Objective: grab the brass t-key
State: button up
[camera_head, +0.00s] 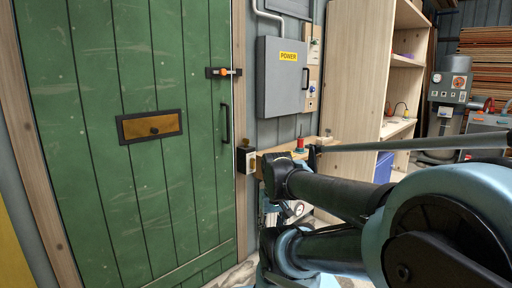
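I cannot make out a brass T-key for certain in the head view. A small red upright object (300,146) stands on a light wooden ledge (276,152) below the grey power box, too small to identify. A small dark box with a pale front (246,158) is mounted right of the green door. My dark and blue arm fills the lower right and hides part of the ledge and the area below it. I cannot pick out my gripper's fingers.
The green plank door (180,200) at left is closed, with a brass-coloured panel (150,126), a bolt (222,72) and a dark handle (225,123). The grey power box (277,80) is on the wall. A wooden shelf unit (358,75) stands right of it.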

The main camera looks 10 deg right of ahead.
aim_at(245, 142)
jog(key=k, duration=0.65)
jog(key=z, duration=0.4)
jog(key=i, duration=0.6)
jog(key=z, duration=0.55)
jog(key=i, duration=1.25)
jog(key=u, duration=0.4)
